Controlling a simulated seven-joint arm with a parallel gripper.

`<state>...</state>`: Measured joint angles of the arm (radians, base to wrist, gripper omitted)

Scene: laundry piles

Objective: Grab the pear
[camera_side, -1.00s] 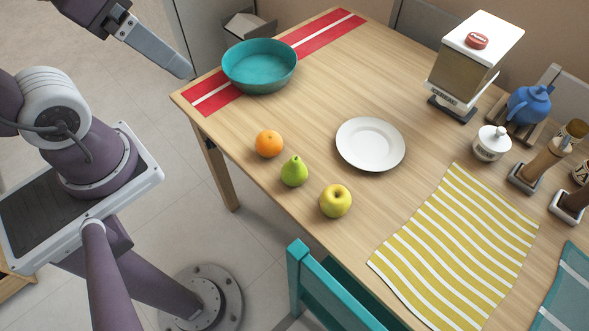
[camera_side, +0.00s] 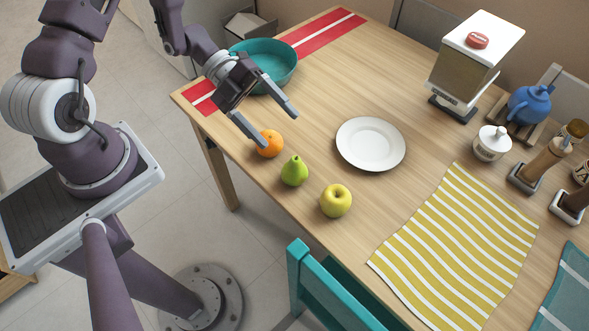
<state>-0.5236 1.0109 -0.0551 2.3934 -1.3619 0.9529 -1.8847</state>
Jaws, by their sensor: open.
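The green pear (camera_side: 294,171) stands upright on the wooden table near its front-left edge, between the orange and the yellow apple. My gripper (camera_side: 279,129) is open and empty. Its two fingers are spread wide and point down and to the right, up-left of the pear in the picture. One fingertip overlaps the left side of the orange (camera_side: 270,144); I cannot tell whether they touch. The pear is fully in view and apart from the gripper.
A yellow apple (camera_side: 336,200) sits right of the pear. A white plate (camera_side: 371,144) lies beyond. A teal bowl (camera_side: 280,62) on a red runner (camera_side: 325,37) is partly behind my gripper. A teal chair (camera_side: 325,293) stands at the front edge.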

